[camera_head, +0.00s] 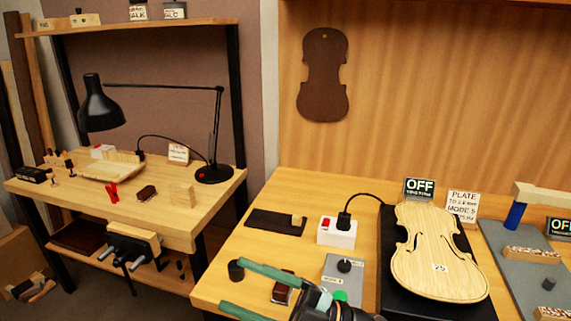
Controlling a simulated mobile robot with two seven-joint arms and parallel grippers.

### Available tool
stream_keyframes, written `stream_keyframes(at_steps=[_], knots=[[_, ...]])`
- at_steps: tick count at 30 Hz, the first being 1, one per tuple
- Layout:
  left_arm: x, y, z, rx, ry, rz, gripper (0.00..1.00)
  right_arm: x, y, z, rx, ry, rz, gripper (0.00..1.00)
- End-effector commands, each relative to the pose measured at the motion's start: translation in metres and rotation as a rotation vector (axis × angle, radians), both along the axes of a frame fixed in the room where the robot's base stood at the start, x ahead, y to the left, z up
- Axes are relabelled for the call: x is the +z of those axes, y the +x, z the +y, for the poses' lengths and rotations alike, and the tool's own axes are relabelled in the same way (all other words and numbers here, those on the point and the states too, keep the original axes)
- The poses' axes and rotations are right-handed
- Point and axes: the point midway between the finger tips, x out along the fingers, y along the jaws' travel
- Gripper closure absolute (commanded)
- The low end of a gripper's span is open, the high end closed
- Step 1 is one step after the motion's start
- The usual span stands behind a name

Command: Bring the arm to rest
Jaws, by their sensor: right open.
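My right gripper (232,285) shows at the bottom of the head view, above the front left part of the right bench. Its two green fingers point left and stand apart, with a clear gap between the tips. A small dark brown block (282,288) shows between the fingers near their base, partly covered; I cannot tell how far below them it is. My left gripper is not in view.
A violin plate (436,254) lies on a black stand at the right. A grey control box (344,268) and a white socket box (337,233) stand close to my gripper. A dark mat (270,222) lies behind. The left bench (150,218) holds a lamp (100,106).

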Motion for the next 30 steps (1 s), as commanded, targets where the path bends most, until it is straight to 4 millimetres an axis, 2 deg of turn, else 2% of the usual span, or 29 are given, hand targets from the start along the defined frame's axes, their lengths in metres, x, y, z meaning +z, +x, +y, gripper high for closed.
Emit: stream_keyframes(at_steps=[2,5,8,11,15,18,21,25,27,30], knots=[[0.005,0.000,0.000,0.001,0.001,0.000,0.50,-0.013,0.018,-0.019,-0.148,0.091,0.155,0.28],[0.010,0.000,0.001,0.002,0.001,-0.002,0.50,-0.044,0.039,-0.050,-0.338,0.162,0.354,0.28],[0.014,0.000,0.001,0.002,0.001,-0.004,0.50,-0.091,0.048,-0.086,-0.527,0.191,0.565,0.28],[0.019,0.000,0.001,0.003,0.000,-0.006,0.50,-0.149,0.041,-0.123,-0.703,0.182,0.789,0.28],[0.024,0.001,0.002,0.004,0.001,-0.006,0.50,-0.231,0.003,-0.168,-0.902,0.118,1.087,0.28],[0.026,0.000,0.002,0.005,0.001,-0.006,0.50,-0.278,-0.036,-0.192,-1.001,0.057,1.273,0.28],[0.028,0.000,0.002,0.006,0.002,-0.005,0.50,-0.313,-0.075,-0.209,-1.068,-0.004,1.424,0.28],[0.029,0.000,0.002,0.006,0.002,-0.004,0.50,-0.338,-0.111,-0.221,-1.112,-0.059,1.549,0.28],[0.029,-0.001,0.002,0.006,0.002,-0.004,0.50,-0.344,-0.122,-0.223,-1.122,-0.075,1.582,0.28],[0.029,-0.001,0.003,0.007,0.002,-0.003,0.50,-0.347,-0.126,-0.225,-1.127,-0.084,1.597,0.28]])
